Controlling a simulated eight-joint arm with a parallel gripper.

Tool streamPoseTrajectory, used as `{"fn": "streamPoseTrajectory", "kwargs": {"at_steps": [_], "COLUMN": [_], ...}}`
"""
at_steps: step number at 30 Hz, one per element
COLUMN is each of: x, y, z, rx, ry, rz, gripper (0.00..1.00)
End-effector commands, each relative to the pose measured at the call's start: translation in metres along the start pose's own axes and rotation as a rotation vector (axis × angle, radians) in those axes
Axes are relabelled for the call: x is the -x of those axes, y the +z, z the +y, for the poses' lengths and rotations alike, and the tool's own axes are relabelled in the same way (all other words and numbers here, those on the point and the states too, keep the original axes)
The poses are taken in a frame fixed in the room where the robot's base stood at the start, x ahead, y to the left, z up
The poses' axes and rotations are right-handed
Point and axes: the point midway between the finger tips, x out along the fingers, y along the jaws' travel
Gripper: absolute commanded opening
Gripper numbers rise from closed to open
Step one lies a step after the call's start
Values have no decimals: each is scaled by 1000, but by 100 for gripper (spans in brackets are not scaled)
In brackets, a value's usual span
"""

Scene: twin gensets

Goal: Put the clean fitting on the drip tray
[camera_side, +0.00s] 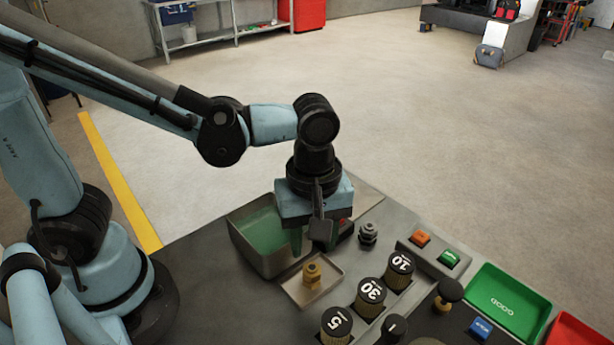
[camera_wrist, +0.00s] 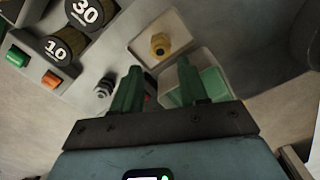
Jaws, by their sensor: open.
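A brass fitting (camera_side: 312,274) stands upright on a shallow beige tray (camera_side: 298,297), which looks like the drip tray. The brass fitting also shows in the wrist view (camera_wrist: 160,46). A dark grey fitting (camera_side: 368,234) stands on the bench right of my gripper, and it shows beside the left finger in the wrist view (camera_wrist: 103,89). I cannot tell from their looks which is the clean one. My gripper (camera_side: 314,243) points down, open and with nothing seen between its green fingers, behind the tray and next to the green-filled tub (camera_side: 246,247). The wrist view shows both fingertips apart (camera_wrist: 158,78).
Black-topped knobs marked 15 (camera_side: 337,323), 30 (camera_side: 371,292) and 10 (camera_side: 399,266) stand right of the tray. Beyond are an orange button (camera_side: 420,238), a green button (camera_side: 449,258) and a green GOOD tray (camera_side: 506,302). A small dark object with red is partly hidden behind my gripper.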

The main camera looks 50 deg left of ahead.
Motion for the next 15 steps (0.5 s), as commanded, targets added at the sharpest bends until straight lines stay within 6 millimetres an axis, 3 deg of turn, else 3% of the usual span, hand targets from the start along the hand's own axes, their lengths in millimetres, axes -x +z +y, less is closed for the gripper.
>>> {"fn": "streamPoseTrajectory", "kwargs": {"at_steps": [6,15], "x": [27,44], "y": [0,-2], "z": [0,-1], "rx": [0,-11], "ry": [0,7], "rz": [0,0], "gripper": [43,43]}}
